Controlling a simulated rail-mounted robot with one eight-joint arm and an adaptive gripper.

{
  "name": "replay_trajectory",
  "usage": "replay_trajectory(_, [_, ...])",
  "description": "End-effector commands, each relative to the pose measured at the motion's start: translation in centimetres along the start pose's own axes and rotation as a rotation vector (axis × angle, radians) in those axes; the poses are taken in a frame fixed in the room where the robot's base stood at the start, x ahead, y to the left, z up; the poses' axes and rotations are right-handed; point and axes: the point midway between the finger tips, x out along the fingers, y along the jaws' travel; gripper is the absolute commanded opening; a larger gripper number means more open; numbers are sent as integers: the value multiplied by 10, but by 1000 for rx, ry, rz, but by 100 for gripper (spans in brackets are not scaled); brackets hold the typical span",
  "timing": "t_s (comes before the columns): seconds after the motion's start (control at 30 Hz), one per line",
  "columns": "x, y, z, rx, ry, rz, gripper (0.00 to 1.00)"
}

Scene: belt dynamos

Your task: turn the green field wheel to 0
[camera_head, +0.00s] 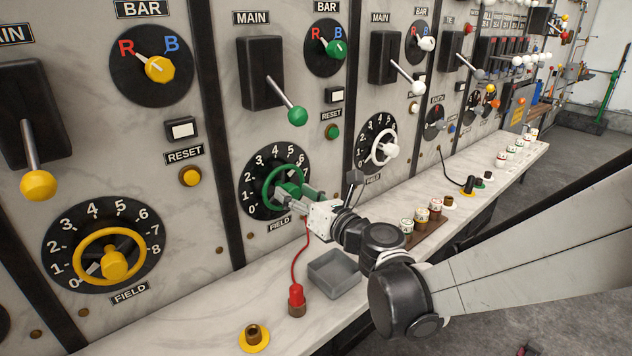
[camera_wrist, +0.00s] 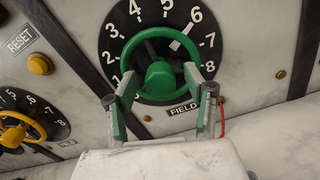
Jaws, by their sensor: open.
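The green field wheel (camera_head: 271,178) sits on a black dial (camera_head: 256,208) numbered on its rim, in the second panel from the left. In the wrist view the wheel (camera_wrist: 127,47) and its green hub (camera_wrist: 160,77) face me, and the white pointer (camera_wrist: 185,32) points at about 6. My gripper (camera_wrist: 160,80) is open, with one finger on each side of the hub, at the lower part of the wheel. Whether the fingers touch the wheel or hub I cannot tell. In the head view my gripper (camera_head: 295,193) covers the wheel's lower right part.
A yellow field wheel (camera_head: 80,252) is to the left and a white one (camera_head: 374,147) to the right. A green-knobbed MAIN lever (camera_head: 297,115) hangs above. Below, the marble shelf (camera_head: 205,315) holds a grey tray (camera_head: 334,275) and a red plug (camera_head: 296,297) with a cord.

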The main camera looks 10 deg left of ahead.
Motion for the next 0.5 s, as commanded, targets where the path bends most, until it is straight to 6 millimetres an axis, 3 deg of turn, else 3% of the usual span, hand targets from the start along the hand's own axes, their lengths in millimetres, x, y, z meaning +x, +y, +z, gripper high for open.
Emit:
replay_trajectory(0.13, [10, 0, 0, 0, 0, 1, 48])
replay_trajectory(0.47, [13, 0, 0, 0, 0, 0, 48])
replay_trajectory(0.5, [13, 0, 0, 0, 0, 0, 43])
